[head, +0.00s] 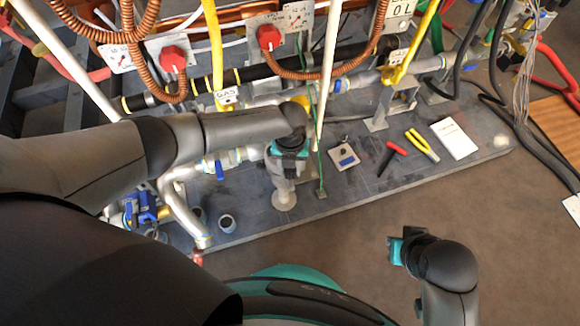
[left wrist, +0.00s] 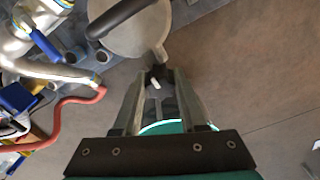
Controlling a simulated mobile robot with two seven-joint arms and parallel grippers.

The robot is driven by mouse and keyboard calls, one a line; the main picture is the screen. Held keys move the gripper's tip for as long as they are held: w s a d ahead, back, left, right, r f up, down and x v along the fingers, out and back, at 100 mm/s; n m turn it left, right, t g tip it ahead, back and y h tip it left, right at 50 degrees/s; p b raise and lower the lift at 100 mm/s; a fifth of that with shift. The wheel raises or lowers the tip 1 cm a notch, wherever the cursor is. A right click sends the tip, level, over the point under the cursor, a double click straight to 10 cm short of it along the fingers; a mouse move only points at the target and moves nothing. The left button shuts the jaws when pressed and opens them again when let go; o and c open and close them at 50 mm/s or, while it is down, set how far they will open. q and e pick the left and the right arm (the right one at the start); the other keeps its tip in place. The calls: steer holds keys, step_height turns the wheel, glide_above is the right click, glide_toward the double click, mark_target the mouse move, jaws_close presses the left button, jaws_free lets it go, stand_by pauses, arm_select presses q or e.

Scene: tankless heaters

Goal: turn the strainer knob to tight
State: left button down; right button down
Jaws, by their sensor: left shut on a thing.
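My left gripper (head: 288,168) is over a grey upright fitting (head: 284,193), apparently the strainer, on the bench. In the left wrist view my left gripper (left wrist: 157,78) has its fingertips closed together at the side of a rounded grey body (left wrist: 140,32). They are shut on a small dark knob (left wrist: 155,74), with a short white mark showing between the fingers. Most of the knob is hidden by the fingers, and I cannot read its setting. My right gripper (head: 397,251) is over the floor, away from the bench; its jaws are too small to judge.
Pipes and red knobs (head: 270,37) line the back. A blue-handled valve (head: 142,210) and a small cup (head: 227,222) are to the left. Red-handled (head: 397,147) and yellow-handled (head: 423,144) tools and a white sheet (head: 454,138) lie to the right. The floor in front is clear.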

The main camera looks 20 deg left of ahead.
arm_select(q)
steer(key=shift+s, duration=0.1)
arm_select(e)
steer(key=shift+s+f, duration=0.1)
steer(key=shift+s, duration=0.15)
arm_select(q)
steer(key=shift+c, duration=2.2)
jaws_free()
steer(key=shift+r, duration=0.2)
step_height(320, 180, up, 6)
steer(key=p, duration=0.3)
steer(key=shift+f+p, duration=0.15)
steer(key=shift+p, duration=0.15)
step_height(320, 180, up, 9)
steer(key=p, duration=0.4)
steer(key=shift+p, duration=0.3)
arm_select(e)
steer(key=s+d+f+g, duration=0.1)
steer(key=s+f, duration=0.2)
steer(key=f, duration=0.4)
steer(key=s+d+f, duration=0.2)
steer(key=s+f, duration=0.2)
steer(key=f, duration=0.4)
steer(key=shift+d+g+h, duration=0.3)
steer(key=shift+g, duration=0.1)
